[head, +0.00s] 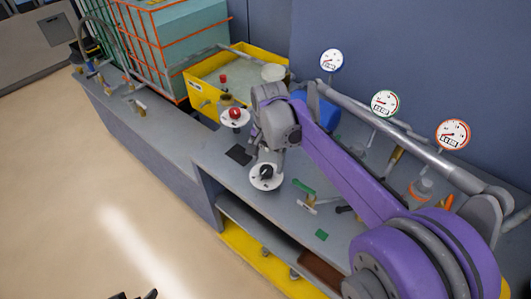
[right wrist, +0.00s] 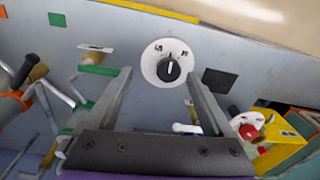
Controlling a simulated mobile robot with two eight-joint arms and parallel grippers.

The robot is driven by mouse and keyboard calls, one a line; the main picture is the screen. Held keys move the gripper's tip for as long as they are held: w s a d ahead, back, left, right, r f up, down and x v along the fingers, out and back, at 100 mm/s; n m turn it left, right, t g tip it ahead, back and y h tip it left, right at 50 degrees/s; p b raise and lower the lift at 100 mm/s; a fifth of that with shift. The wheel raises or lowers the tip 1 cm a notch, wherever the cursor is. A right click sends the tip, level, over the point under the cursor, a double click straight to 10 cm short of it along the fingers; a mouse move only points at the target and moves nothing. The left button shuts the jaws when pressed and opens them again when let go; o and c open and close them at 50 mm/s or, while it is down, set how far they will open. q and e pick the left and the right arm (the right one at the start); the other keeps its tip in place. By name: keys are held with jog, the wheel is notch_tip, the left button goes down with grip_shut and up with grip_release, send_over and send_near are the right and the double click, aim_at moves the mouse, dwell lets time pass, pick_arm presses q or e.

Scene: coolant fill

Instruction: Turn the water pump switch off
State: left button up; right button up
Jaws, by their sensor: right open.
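The switch is a round white plate (head: 257,184) with a black rotary knob (head: 266,171) on the grey bench top; I take it to be the water pump switch. In the right wrist view the knob (right wrist: 168,70) has a pale pointer line, and two small dark labels sit on its plate. The labels are too small to read. My right gripper (right wrist: 158,76) is open, its fingers on either side of the plate in that view, with nothing between them. In the head view its wrist is just above the switch. Only dark tips, probably my left gripper (head: 134,295), show at the bottom edge.
A red button (head: 235,113) on a white disc stands behind the switch, beside a yellow tub (head: 256,60). A green-handled valve (head: 304,188) lies to the right. Several gauges (head: 384,103) and a long pipe line the back. A black square (head: 238,154) is left of the switch.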

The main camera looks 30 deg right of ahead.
aim_at(266, 169)
jog(key=w+d+r+m, duration=0.1)
jog(key=w+r+m, duration=0.1)
jog(key=w, duration=0.2)
pick_arm(q)
jog(key=shift+w+r, duration=0.45)
jog(key=shift+r, duration=0.4)
pick_arm(e)
jog(key=shift+g, duration=0.3)
jog(key=f, duration=1)
jog(key=shift+s+d+f, duration=0.25)
jog(key=shift+f, duration=0.05)
jog(key=c, duration=1.4)
jog(key=shift+o, duration=0.2)
